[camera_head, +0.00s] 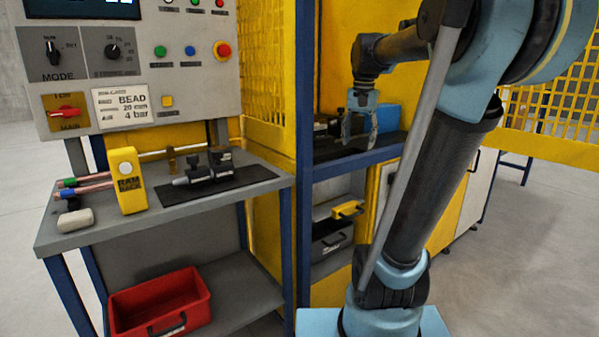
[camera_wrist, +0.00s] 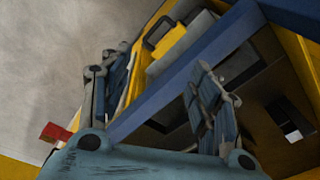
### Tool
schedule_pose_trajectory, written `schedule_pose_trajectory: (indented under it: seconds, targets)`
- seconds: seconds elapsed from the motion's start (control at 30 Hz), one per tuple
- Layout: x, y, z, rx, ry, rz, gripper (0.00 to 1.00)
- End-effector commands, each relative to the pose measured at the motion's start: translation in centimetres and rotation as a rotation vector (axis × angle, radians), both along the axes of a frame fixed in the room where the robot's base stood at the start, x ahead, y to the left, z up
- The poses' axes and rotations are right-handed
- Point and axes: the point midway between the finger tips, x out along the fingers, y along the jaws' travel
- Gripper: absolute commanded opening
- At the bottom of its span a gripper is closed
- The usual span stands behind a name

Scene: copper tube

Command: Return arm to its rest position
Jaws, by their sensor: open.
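My arm crosses the right half of the head view, with its forearm folded back toward the yellow machine. My gripper (camera_head: 359,132) points down in front of the machine's open bay, above the blue front rail. In the wrist view my gripper (camera_wrist: 152,80) shows two spread fingers with nothing between them. Two copper-coloured tubes (camera_head: 92,181) with coloured ends lie at the left of the grey bench (camera_head: 100,235), away from my gripper.
A yellow block (camera_head: 128,180) and a black fixture (camera_head: 210,167) stand on the bench. A red bin (camera_head: 160,302) sits on the lower shelf. The blue rail (camera_head: 360,158) and yellow mesh guard (camera_head: 545,115) are close to my arm. Open floor lies at right.

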Motion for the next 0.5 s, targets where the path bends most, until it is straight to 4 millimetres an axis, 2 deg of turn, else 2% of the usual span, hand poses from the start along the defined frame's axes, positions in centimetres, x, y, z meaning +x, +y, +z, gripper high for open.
schedule_pose_trajectory:
  seconds: [0.03, 0.1, 0.27, 0.5]
  targets:
    - [-1.5, 0.0, -1.4, -0.003, -0.005, 0.024, 0.56]
    - [-3.4, -0.1, -3.2, -0.007, -0.014, 0.064, 0.56]
    - [-7.6, -0.1, -7.6, -0.018, -0.032, 0.153, 0.56]
    - [-13.6, -0.2, -15.0, -0.038, -0.058, 0.287, 0.56]
